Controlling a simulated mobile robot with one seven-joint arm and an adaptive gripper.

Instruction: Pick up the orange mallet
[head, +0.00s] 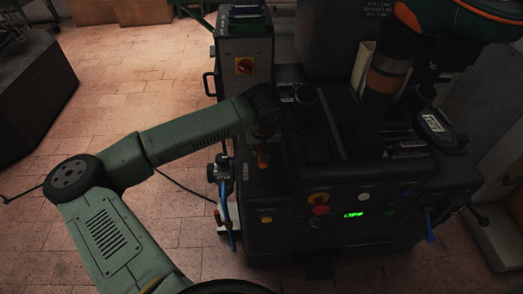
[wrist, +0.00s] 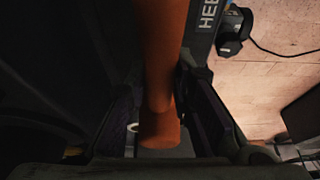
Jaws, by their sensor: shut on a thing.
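The orange mallet shows in the wrist view as a long orange shaft (wrist: 165,50) with a rounded end low between my fingers. My gripper (wrist: 158,112) is shut on it, with one dark finger on each side.
The heel press (head: 340,190) has a front panel with a red knob (head: 320,210) and green display. A grey control box (head: 245,65) stands behind my gripper. Blue hoses and a valve (head: 222,175) are at the press's left side. The tiled floor (head: 140,75) at left is open.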

